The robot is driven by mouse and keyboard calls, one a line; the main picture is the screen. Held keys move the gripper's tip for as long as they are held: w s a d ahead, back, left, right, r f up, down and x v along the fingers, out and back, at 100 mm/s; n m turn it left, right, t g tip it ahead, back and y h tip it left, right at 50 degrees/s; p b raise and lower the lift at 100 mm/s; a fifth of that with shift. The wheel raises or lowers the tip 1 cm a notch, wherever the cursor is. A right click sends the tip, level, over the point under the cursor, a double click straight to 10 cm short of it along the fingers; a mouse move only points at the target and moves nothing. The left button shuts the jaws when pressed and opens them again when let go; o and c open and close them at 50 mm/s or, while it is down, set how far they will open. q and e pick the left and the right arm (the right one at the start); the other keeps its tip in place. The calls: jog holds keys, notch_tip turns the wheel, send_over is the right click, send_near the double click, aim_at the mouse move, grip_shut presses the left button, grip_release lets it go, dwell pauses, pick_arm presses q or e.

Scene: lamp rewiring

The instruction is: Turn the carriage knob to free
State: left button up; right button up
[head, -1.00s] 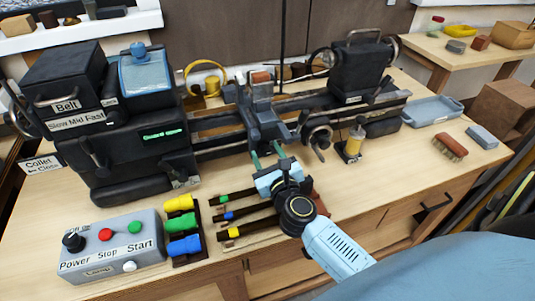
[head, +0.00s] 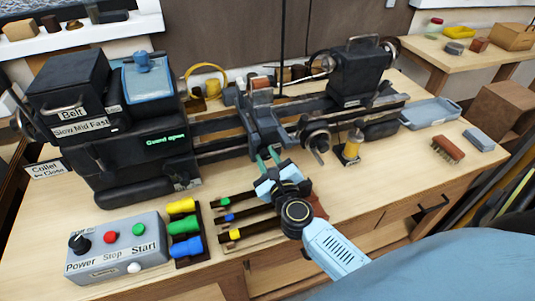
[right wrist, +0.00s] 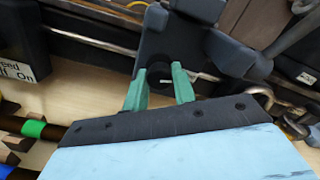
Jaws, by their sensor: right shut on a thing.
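The carriage (head: 262,122) is a dark block on the lathe bed, in the middle of the head view. In the right wrist view, the carriage knob (right wrist: 163,73) is a round black knob with a short white mark, low on the carriage. My right gripper (head: 268,153) comes from the front, and its green fingers are at the front of the carriage. In the right wrist view the gripper (right wrist: 160,82) has one finger on each side of the knob, shut on it. The fingers hide the knob in the head view. My left gripper is not in view.
The headstock (head: 115,150) stands left, with a lit green "Guard open" sign. The control box (head: 118,262) and a rack of coloured-handled tools (head: 185,230) are at front left. A yellow oiler (head: 352,148), a brush (head: 447,150) and a blue tray (head: 432,112) stand right.

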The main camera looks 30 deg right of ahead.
jog(key=n+p, duration=0.2)
jog(key=n, duration=0.1)
jog(key=shift+r+n, duration=0.15)
jog(key=shift+n, duration=0.25)
jog(key=n+p, duration=0.2)
jog(key=n, duration=0.1)
jog(key=shift+n, duration=0.3)
jog(key=n+p, duration=0.2)
jog(key=n, duration=0.1)
jog(key=shift+n, duration=0.3)
jog(key=shift+n+p, duration=0.75)
jog(key=shift+n, duration=1.05)
jog(key=o, duration=1)
